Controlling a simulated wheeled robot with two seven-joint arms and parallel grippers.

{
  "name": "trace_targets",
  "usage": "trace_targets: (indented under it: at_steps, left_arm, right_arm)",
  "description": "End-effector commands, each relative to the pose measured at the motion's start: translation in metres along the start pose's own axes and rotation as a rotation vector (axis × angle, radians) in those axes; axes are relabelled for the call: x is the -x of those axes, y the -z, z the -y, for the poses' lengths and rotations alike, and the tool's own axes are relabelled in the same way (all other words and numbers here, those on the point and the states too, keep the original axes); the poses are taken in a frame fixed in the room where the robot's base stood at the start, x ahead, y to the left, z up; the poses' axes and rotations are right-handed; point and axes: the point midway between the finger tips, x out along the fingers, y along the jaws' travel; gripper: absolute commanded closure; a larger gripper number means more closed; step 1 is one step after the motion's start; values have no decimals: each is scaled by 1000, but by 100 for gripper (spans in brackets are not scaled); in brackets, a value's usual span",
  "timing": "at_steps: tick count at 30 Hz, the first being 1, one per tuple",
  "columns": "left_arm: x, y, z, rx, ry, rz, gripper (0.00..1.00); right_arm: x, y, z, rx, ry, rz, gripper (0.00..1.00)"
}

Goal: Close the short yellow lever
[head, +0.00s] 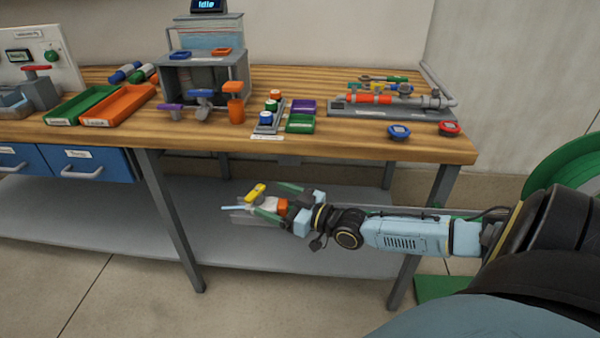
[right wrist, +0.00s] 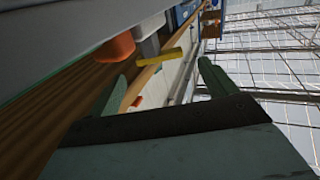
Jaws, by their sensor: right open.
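The short yellow lever (head: 255,192) shows in the head view below the bench's front edge, at the tip of my right gripper (head: 266,197). It sits slightly tilted on a grey fitting with an orange part (head: 282,206) beside it. In the right wrist view the yellow lever (right wrist: 158,58) lies beyond and between the two green fingertips of my right gripper (right wrist: 162,78). The fingers are spread open and hold nothing. The lever appears apart from both fingers. My left gripper is in neither view.
The wooden bench top (head: 350,140) is above the right arm. It carries an orange tray (head: 118,105), a green tray (head: 82,104), a valve stand with purple, blue and orange handles, and a pipe assembly (head: 370,99). A grey lower shelf (head: 260,255) lies beneath.

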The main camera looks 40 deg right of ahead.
Motion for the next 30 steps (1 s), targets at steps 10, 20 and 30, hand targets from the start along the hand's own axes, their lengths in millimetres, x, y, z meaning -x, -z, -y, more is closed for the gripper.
trace_targets:
  at_steps: [10, 20, 30]
  left_arm:
    - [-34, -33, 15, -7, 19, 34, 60]
    - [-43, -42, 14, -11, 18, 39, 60]
    - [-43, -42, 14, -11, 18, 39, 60]
  right_arm:
    - [56, 1, 0, -1, 1, 2, 15]
    - [69, 0, 0, -1, 1, 0, 15]
    - [68, -8, 13, -11, 13, 31, 38]
